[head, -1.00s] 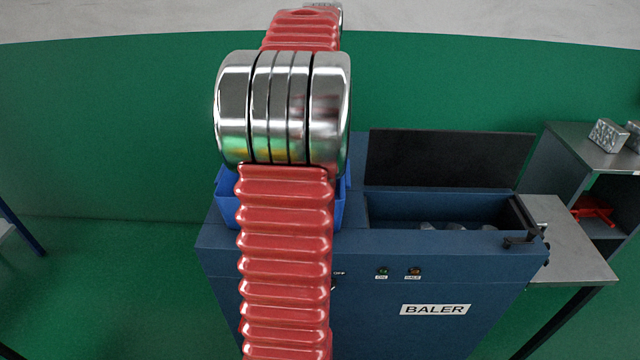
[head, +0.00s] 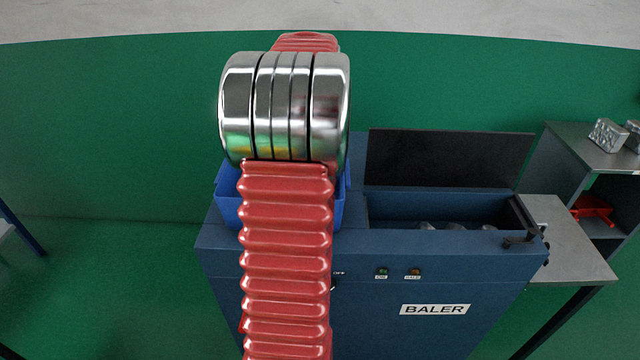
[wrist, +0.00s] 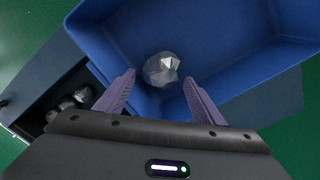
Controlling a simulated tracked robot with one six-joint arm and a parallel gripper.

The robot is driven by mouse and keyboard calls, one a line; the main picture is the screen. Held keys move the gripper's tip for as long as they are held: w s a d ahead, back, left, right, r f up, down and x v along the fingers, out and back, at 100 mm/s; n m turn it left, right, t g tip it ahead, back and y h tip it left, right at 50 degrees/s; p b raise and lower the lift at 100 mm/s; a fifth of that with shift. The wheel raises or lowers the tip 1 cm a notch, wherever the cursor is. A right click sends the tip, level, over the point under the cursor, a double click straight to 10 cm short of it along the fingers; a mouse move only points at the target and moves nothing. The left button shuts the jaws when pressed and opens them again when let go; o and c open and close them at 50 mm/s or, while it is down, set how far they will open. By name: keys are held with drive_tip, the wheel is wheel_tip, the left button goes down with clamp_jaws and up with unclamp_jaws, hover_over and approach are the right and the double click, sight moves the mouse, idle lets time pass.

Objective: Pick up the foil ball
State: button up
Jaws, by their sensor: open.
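The foil ball (wrist: 161,69), silvery and crumpled, lies in the blue bin (wrist: 225,85) in the wrist view, near the bin's near wall. My gripper (wrist: 160,83) is open, its two purple fingers pointing toward the bin, one on each side of the ball in the picture. The fingers appear to be above the bin; I cannot tell the exact gap to the ball. In the head view my red arm hides the gripper, the ball and most of the blue bin (head: 228,205).
The bin stands on the blue baler (head: 300,290). The baler's open chamber (head: 440,212) holds several foil pieces, with its dark lid (head: 448,158) raised behind. A grey side table (head: 570,240) and a shelf with foil blocks (head: 607,135) are at the right.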

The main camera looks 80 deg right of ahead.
wheel_tip(320, 180, down, 5)
drive_tip(key=shift+a+r, duration=0.1)
drive_tip(key=shift+a, duration=0.05)
drive_tip(key=shift+c, duration=0.2)
idle(0.4)
drive_tip(key=c, duration=0.7)
